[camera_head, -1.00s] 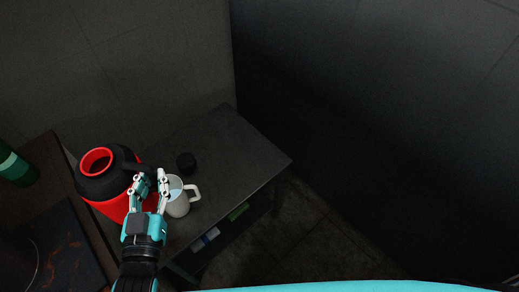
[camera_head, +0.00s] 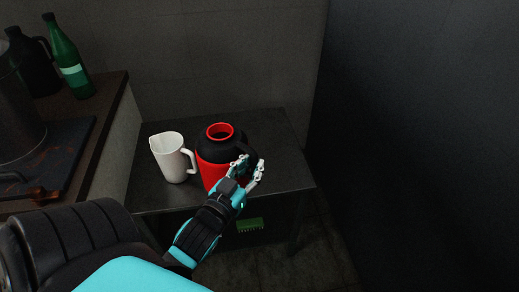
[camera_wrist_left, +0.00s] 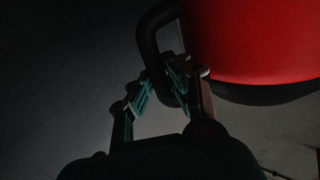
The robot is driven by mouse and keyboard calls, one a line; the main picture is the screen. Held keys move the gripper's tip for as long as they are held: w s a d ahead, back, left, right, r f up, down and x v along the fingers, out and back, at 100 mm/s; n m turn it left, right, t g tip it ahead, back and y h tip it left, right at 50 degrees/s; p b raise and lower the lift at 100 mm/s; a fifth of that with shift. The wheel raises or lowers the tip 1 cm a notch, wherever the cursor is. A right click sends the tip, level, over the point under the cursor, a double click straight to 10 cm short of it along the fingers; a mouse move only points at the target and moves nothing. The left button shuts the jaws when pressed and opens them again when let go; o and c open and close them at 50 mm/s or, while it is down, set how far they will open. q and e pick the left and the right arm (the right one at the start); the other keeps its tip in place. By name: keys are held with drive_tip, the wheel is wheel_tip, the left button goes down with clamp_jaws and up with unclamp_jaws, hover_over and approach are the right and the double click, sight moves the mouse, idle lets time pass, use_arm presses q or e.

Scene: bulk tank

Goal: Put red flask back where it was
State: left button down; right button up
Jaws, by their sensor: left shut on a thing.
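The red flask (camera_head: 209,176) has a black shoulder, a black handle and an open red-rimmed mouth. In the head view it is upright over the grey side table, right beside the white jug (camera_head: 172,160). My left gripper (camera_head: 251,168) is at its right front side, shut on the black handle. In the wrist view the fingers (camera_wrist_left: 166,88) close around the handle (camera_wrist_left: 150,45), next to the red body (camera_wrist_left: 255,40). I cannot tell whether the flask's base touches the table. My right gripper is out of view.
The grey side table (camera_head: 285,150) has bare room right of the flask, up to its right edge. At left a brown counter (camera_head: 108,95) holds a green bottle (camera_head: 66,55), a dark jug (camera_head: 30,65) and a large pot (camera_head: 15,120). Walls stand behind and right.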

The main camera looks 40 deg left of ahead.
use_arm(q)
drive_tip(key=shift+w+a+f+b, duration=0.1)
drive_tip(key=shift+a+f+b, duration=0.25)
drive_tip(key=shift+f, duration=0.3)
drive_tip(key=shift+w+a, duration=0.15)
drive_tip(key=shift+w, duration=0.1)
drive_tip(key=w+f+b, duration=0.1)
drive_tip(key=w+f, duration=0.1)
drive_tip(key=w, duration=0.5)
drive_tip(key=w+f+b, duration=0.1)
drive_tip(key=w+f, duration=0.2)
drive_tip(key=w, duration=0.5)
drive_tip(key=shift+w, duration=0.3)
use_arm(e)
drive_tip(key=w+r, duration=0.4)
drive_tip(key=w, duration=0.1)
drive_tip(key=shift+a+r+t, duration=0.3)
use_arm(q)
drive_tip(key=shift+f, duration=0.1)
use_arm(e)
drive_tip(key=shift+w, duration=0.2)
use_arm(q)
drive_tip(key=c, duration=1.7)
unclamp_jaws()
drive_tip(key=shift+f, duration=0.1)
drive_tip(key=o, duration=0.4)
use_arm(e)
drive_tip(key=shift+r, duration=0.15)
